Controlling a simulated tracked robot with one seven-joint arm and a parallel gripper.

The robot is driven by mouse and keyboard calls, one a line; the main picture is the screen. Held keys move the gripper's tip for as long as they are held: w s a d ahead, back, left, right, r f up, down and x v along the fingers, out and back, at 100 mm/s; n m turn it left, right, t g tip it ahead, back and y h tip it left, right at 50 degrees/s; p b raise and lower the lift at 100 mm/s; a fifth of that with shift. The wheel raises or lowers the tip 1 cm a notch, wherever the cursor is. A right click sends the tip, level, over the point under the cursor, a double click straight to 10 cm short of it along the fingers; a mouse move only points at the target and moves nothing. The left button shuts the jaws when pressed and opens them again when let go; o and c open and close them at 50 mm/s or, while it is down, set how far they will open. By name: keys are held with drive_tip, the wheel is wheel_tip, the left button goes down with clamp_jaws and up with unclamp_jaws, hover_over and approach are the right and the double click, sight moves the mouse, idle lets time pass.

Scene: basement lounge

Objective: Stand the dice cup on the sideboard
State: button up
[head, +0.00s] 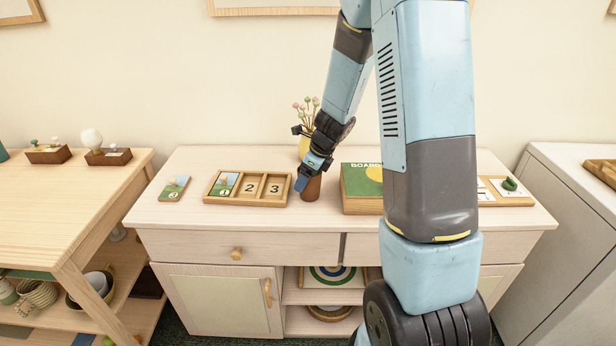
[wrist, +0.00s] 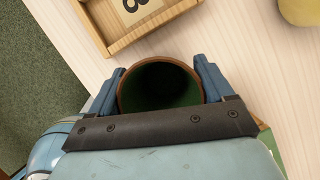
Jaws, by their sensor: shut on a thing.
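The dice cup (head: 311,187) is a brown cup on the sideboard (head: 180,211), between the numbered tray and the board game box. In the wrist view the cup (wrist: 160,84) shows its brown rim and dark green inside, with its mouth facing the camera. My gripper (head: 308,178) is shut on the cup, with one blue finger on each side of it in the wrist view (wrist: 160,88). The cup looks upright. Its base seems at the sideboard top, but I cannot tell whether it touches or hovers slightly.
The numbered wooden tray (head: 248,202) is close on the cup's left, and the green board game box (head: 360,181) close on its right. A yellow vase with flowers (head: 304,147) stands behind. A picture tile (head: 174,188) lies at far left. The front strip of the top is clear.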

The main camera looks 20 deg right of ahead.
drive_tip(key=shift+f, duration=0.1)
drive_tip(key=o, duration=0.9)
drive_tip(key=shift+o, duration=0.2)
drive_tip(key=v, duration=1.2)
drive_tip(key=shift+s, duration=0.1)
drive_tip(key=s+a+r+n+t+h, duration=0.1)
drive_tip(key=s+r+n, duration=0.7)
drive_tip(key=s+n, duration=0.5)
drive_tip(key=s+a+r+n+t+h, duration=0.1)
drive_tip(key=s+r+n+h, duration=0.1)
drive_tip(key=s+r+n, duration=0.7)
drive_tip(key=shift+s+n+t, duration=0.4)
drive_tip(key=shift+s+n, duration=1.5)
drive_tip(key=shift+n, duration=0.1)
